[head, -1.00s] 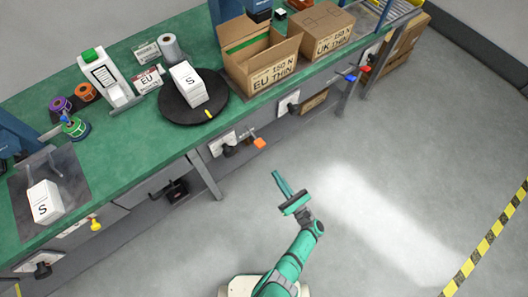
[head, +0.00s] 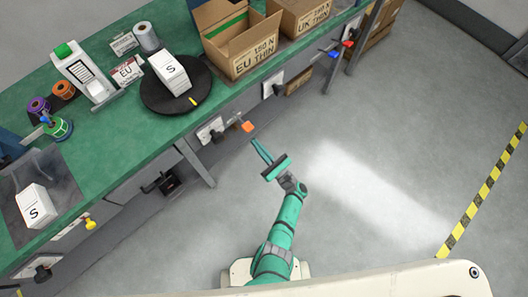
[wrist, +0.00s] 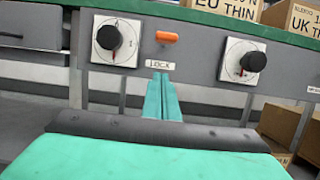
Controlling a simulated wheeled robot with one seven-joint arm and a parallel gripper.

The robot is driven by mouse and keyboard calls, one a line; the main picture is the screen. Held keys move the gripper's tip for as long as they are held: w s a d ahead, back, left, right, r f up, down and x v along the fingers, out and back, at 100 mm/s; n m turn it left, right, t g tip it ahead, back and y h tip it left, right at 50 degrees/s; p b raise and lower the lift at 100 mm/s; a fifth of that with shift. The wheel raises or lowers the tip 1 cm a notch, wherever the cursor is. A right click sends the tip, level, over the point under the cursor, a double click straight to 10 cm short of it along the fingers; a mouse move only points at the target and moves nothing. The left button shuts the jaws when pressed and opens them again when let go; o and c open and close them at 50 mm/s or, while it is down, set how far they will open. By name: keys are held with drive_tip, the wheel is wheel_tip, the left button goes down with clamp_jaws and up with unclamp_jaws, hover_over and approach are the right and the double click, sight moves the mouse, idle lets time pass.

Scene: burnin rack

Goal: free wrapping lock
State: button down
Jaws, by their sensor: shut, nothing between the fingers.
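The lock is a small orange handle (wrist: 167,37) on the grey front panel under the bench, above a label reading LOCK (wrist: 160,65). It also shows in the head view as an orange piece (head: 247,126) at the bench's front edge. My gripper (head: 256,144) points at it from the aisle, just short of it. In the wrist view my gripper (wrist: 160,80) has its green fingers together and empty, with their tips just below the label in the picture. Contact with the panel cannot be told. The black round turntable (head: 150,98) carries a white box marked S (head: 172,73).
Black rotary knobs on white plates flank the lock at left (wrist: 109,38) and right (wrist: 254,61). Open EU THIN (head: 255,52) and UK THIN cartons (head: 312,12) stand on the green bench. Another S box (head: 36,205) sits at left. The floor at right is clear.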

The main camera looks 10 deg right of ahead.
sight(242, 121)
drive_tip(key=shift+w+a+r, duration=0.3)
drive_tip(key=shift+w+r, duration=0.05)
drive_tip(key=shift+r, duration=0.45)
drive_tip(key=shift+w+a+r, duration=0.25)
drive_tip(key=shift+w+r, duration=0.15)
drive_tip(key=shift+r, duration=0.45)
drive_tip(key=shift+w+a+r, duration=0.3)
drive_tip(key=shift+w+r, duration=0.05)
drive_tip(key=shift+r, duration=0.45)
